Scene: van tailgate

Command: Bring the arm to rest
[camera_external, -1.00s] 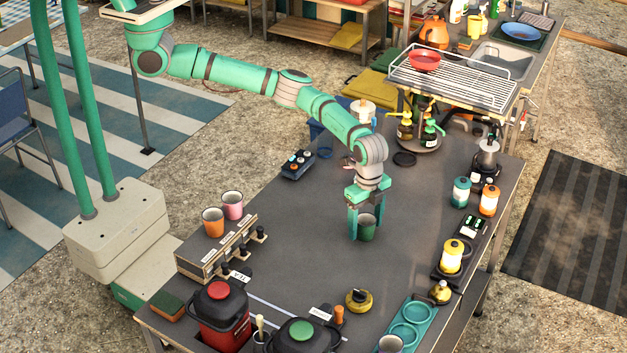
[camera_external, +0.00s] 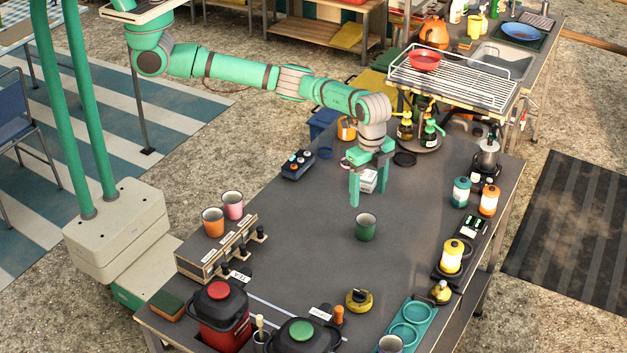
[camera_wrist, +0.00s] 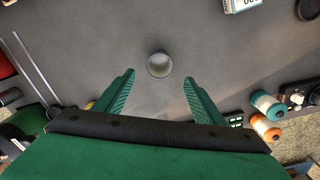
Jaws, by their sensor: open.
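My gripper (camera_external: 369,186) is open and empty above the grey tabletop, its fingers pointing down. A green cup (camera_external: 366,229) stands upright on the table below it and slightly nearer the camera, apart from the fingers. In the wrist view the cup (camera_wrist: 160,66) shows from above, beyond and between the two fingertips of my gripper (camera_wrist: 159,78). My arm reaches in from the upper left, nearly straight, bending down at the wrist.
A wire rack (camera_external: 455,78) with a red bowl (camera_external: 425,60) stands behind. A wooden tap stand (camera_external: 217,250) with orange and pink cups is at left. Canisters (camera_external: 461,192) line the right edge. A teal tray (camera_external: 412,322) lies in front. The table's middle is mostly clear.

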